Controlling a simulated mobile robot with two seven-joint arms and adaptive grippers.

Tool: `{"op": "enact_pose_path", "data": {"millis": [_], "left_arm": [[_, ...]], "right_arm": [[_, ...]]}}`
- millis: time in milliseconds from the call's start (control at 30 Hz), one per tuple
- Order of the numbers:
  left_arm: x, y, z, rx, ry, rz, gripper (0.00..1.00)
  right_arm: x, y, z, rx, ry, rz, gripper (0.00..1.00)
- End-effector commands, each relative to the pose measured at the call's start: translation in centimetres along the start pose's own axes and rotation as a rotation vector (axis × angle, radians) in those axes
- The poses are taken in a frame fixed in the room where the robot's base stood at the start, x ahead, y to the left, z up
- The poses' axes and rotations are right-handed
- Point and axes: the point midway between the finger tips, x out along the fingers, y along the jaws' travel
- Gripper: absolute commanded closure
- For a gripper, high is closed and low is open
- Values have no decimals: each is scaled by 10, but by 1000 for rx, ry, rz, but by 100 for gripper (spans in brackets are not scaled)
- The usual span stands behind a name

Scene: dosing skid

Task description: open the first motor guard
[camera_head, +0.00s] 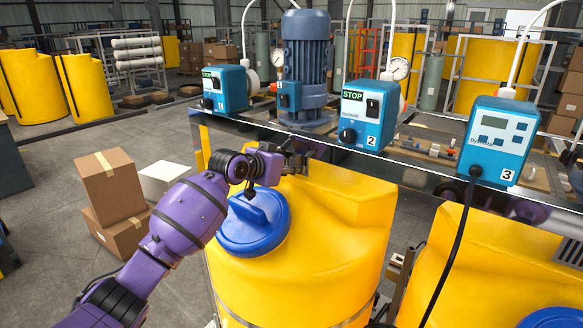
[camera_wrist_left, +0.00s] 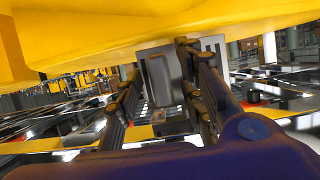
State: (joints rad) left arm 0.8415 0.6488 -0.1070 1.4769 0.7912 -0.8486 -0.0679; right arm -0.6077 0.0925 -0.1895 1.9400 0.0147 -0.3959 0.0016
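A blue-grey finned motor (camera_head: 306,55) stands upright on the skid behind the steel rail, between pump 1 (camera_head: 226,88) and pump 2 (camera_head: 368,113). I cannot clearly make out which part is its guard. My left gripper (camera_head: 292,158) is above the yellow tank, in front of the rail and below the motor. In the left wrist view its two fingers (camera_wrist_left: 160,100) are apart, with a light grey plate with a raised bar (camera_wrist_left: 158,78) showing between them. I cannot tell whether they touch it. My right gripper is not in view.
A yellow tank (camera_head: 340,215) with a blue lid (camera_head: 253,222) stands under my left forearm. Pump 3 (camera_head: 497,138) is at the right, with a black cable hanging down. Cardboard boxes (camera_head: 110,188) stand on the floor at the left, where the floor is mostly free.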

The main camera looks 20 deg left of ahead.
Motion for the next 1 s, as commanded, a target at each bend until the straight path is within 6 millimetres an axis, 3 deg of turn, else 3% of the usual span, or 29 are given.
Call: {"op": "enact_pose_path", "data": {"millis": [267,567,1000], "left_arm": [[2,0,-1,1,2,0,64],[2,0,-1,0,2,0,100],[3,-1,1,5,0,13,100]], "right_arm": [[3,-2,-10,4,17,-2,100],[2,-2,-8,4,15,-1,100],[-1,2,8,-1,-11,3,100]]}}
